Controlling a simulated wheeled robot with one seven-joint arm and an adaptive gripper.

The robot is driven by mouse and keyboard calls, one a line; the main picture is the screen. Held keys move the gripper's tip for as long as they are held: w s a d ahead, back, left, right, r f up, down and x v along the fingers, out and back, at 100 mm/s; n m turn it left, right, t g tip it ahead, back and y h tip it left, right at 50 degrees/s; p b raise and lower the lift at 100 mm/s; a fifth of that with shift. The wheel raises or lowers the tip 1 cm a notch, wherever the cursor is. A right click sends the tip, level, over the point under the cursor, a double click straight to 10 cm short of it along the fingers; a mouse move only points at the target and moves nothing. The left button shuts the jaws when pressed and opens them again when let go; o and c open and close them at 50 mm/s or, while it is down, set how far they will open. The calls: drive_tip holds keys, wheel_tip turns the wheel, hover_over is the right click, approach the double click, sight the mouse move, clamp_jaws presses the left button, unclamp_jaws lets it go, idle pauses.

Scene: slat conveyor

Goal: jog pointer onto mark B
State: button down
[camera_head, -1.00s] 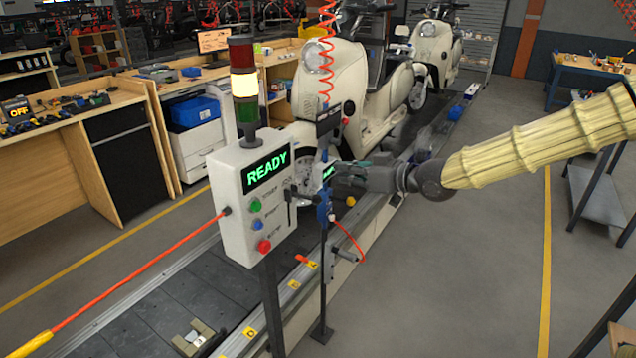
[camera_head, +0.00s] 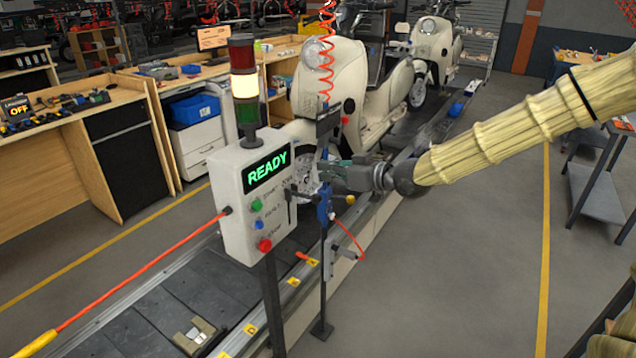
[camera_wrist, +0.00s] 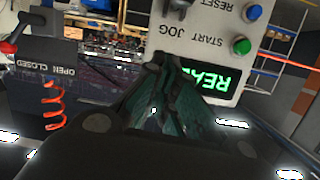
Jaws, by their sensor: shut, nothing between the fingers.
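The pale control box (camera_head: 240,215) shows a green READY display (camera_head: 267,170). Its black jog lever (camera_head: 291,194) is on the right part of the front; in the wrist view a black lever (camera_wrist: 178,9) shows at the top edge by the JOG label. My gripper (camera_head: 326,172) is shut and empty, right of the box and apart from the lever. Its fingertips (camera_wrist: 166,66) are together in the wrist view. A small orange-red pointer (camera_head: 301,256) stands at the conveyor edge beside a yellow mark tag (camera_head: 313,262).
Green (camera_head: 257,205), blue (camera_head: 259,225) and red (camera_head: 264,245) buttons are on the box. A stand (camera_head: 323,280) with a blue tool and hose is close under my gripper. Scooters (camera_head: 330,90) stand on the conveyor behind.

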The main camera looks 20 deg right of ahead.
sight(318, 194)
drive_tip(key=shift+w+a+f+p, duration=0.3)
drive_tip(key=shift+f+p, duration=0.3)
drive_tip(key=shift+f, duration=0.15)
drive_tip(key=shift+w+a+f+p, duration=0.35)
drive_tip(key=shift+f+p, duration=0.2)
drive_tip(key=shift+f, duration=0.25)
drive_tip(key=shift+w+a+f+p, duration=0.3)
drive_tip(key=shift+f+p, duration=0.3)
drive_tip(key=shift+f, duration=0.15)
drive_tip(key=shift+f, duration=0.1)
